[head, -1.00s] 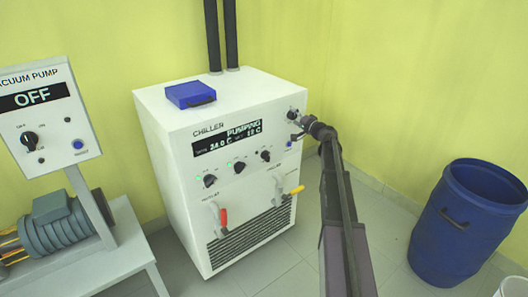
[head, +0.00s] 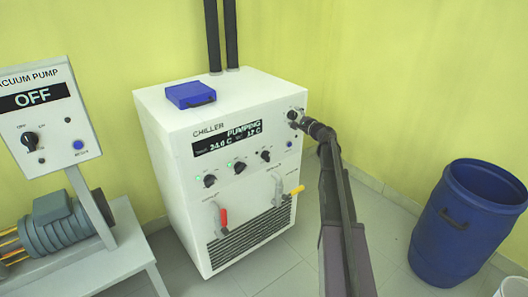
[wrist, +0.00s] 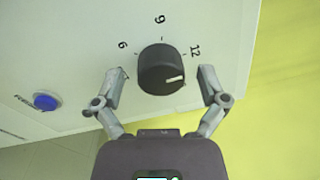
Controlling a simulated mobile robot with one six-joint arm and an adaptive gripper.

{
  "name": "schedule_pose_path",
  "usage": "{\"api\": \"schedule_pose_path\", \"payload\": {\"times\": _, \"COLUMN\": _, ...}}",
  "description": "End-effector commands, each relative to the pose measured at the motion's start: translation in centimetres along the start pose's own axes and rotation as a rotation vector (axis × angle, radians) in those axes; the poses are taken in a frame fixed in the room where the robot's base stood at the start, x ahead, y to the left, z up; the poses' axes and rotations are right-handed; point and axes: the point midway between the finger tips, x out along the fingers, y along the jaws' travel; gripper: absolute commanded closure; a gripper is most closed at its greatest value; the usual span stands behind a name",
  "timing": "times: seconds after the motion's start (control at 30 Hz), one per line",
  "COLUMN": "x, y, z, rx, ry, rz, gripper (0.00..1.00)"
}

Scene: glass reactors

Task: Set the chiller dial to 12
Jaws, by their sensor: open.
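The chiller (head: 165,155) is a white cabinet with a dark display (head: 228,138) reading PUMPING; its smaller figures are blurred, the right one looking like 12 C. The black chiller dial (wrist: 162,70) sits on its panel, marked 6, 9 and 12. Its white pointer line is turned right, roughly towards the 12 label (wrist: 195,52). In the head view the dial (head: 292,114) is at the panel's upper right. My gripper (wrist: 161,74) is open, one finger each side of the dial with visible gaps. It also shows in the head view (head: 301,121).
A blue button (wrist: 46,101) is on the panel near the dial. Three lower knobs (head: 238,167), a red-handled valve (head: 221,218) and a yellow-handled valve (head: 294,190) are on the front. A blue case (head: 188,94) lies on top. A blue barrel (head: 465,220) stands right.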

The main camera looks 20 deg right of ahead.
Motion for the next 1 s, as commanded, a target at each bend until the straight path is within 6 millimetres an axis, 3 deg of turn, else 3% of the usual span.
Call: {"api": "schedule_pose_path", "payload": {"times": 1.0, "x": -0.01, "y": -0.04, "z": 0.06, "rx": 0.649, "ry": 0.031, "rz": 0.006, "gripper": 0.08}}
